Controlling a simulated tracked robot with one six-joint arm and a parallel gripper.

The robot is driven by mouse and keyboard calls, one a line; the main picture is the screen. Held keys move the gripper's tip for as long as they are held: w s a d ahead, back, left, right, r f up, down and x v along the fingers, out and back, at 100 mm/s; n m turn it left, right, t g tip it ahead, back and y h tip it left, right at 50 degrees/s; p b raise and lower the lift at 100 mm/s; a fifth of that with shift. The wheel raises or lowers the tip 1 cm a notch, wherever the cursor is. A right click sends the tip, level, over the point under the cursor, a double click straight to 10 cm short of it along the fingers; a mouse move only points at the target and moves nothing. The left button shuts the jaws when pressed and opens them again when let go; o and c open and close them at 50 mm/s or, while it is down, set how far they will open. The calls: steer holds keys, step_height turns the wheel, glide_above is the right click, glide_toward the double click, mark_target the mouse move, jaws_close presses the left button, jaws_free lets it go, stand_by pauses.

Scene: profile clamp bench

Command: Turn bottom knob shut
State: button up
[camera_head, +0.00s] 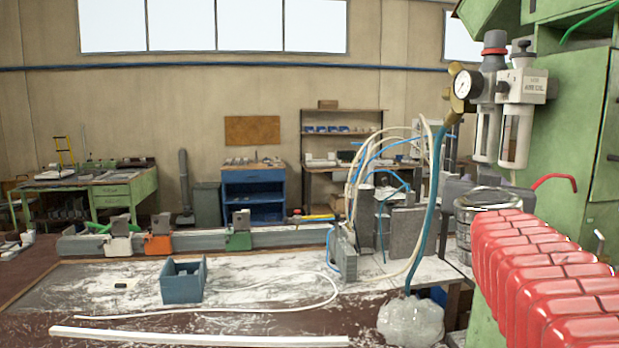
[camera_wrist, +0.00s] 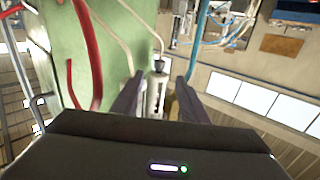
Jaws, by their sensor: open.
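An air filter unit with two clear bowls (camera_head: 515,135) hangs at the upper right in the head view, on the green machine. It carries a round gauge (camera_head: 467,85), a red-ringed top knob (camera_head: 494,50) and a black top knob (camera_head: 522,46). In the wrist view, which appears upside down, a small dark knob (camera_wrist: 159,65) sits at the end of a pale bowl (camera_wrist: 155,95); it appears to be the bottom knob. My gripper (camera_wrist: 159,77) is open, its fingers on either side of the bowl and knob. Contact cannot be told. The head view does not show my gripper.
A green machine cabinet (camera_head: 580,120) stands close on the right, with a red hose (camera_wrist: 88,50) near my gripper in the wrist view. A blue-green hose (camera_head: 432,200) hangs left of the unit. The bench (camera_head: 240,270) holds a blue box (camera_head: 183,283) and several clamps.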

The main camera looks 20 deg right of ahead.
steer(key=shift+a, duration=0.15)
steer(key=s+a+f+n+g+y, duration=0.2)
steer(key=s+a+f+n+y, duration=0.1)
steer(key=a+f, duration=0.8)
steer(key=s+a+f+n+g+y, duration=0.2)
steer(key=s+a+f+y, duration=0.3)
steer(key=a+f, duration=0.6)
steer(key=s+a+f+n+g+y, duration=0.3)
steer(key=s+a+f, duration=0.4)
steer(key=a+f, duration=0.5)
steer(key=shift+f+n+y, duration=0.15)
steer(key=shift+n+y, duration=0.65)
steer(key=shift+y, duration=0.2)
steer(key=shift+a, duration=0.1)
steer(key=shift+c, duration=1.1)
